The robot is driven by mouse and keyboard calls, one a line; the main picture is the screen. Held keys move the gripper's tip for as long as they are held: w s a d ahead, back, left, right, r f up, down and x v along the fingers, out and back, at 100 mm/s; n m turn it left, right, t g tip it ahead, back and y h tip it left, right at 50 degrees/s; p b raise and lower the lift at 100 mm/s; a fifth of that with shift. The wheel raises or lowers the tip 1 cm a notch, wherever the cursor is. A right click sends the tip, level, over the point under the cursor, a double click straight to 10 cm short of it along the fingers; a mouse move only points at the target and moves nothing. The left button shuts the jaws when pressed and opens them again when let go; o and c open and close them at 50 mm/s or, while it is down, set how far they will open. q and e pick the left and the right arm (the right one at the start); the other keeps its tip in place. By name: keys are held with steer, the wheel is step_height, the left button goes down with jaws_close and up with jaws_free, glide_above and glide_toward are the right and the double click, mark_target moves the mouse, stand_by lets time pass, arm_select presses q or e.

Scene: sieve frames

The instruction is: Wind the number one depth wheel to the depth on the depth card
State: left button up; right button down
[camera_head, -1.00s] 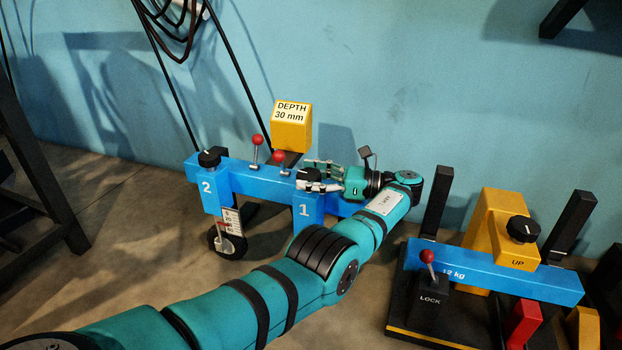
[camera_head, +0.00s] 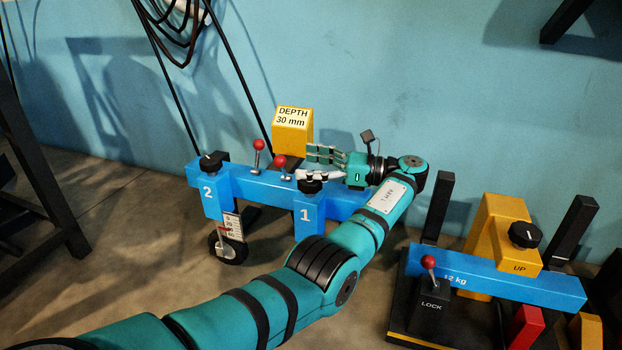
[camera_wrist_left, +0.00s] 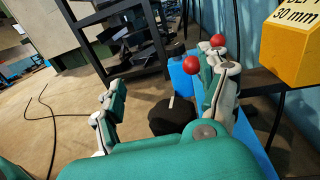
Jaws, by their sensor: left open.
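The number one depth wheel is a black knob (camera_head: 311,187) on top of the blue post marked 1. The depth card (camera_head: 292,116), on a yellow block, reads "DEPTH 30 mm"; part of it shows in the wrist view (camera_wrist_left: 297,15). My left gripper (camera_head: 305,162) is open and empty, just above the knob, with its lower finger overlapping the knob's top in the head view. In the left wrist view the knob (camera_wrist_left: 172,118) appears below and between the spread fingers (camera_wrist_left: 167,68). Any scale under post 1 is hidden by my arm. My right gripper is not in view.
The blue beam (camera_head: 262,184) carries two red-ball levers (camera_head: 279,162) close to my gripper. Wheel two (camera_head: 210,160) has a scale (camera_head: 231,226) and a tyre (camera_head: 235,250) below. A stand with a blue bar (camera_head: 480,277) and LOCK lever is at right. The wall is close behind.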

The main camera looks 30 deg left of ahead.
arm_select(q)
step_height(320, 180, up, 5)
steer(key=shift+r, duration=0.1)
stand_by(0.3)
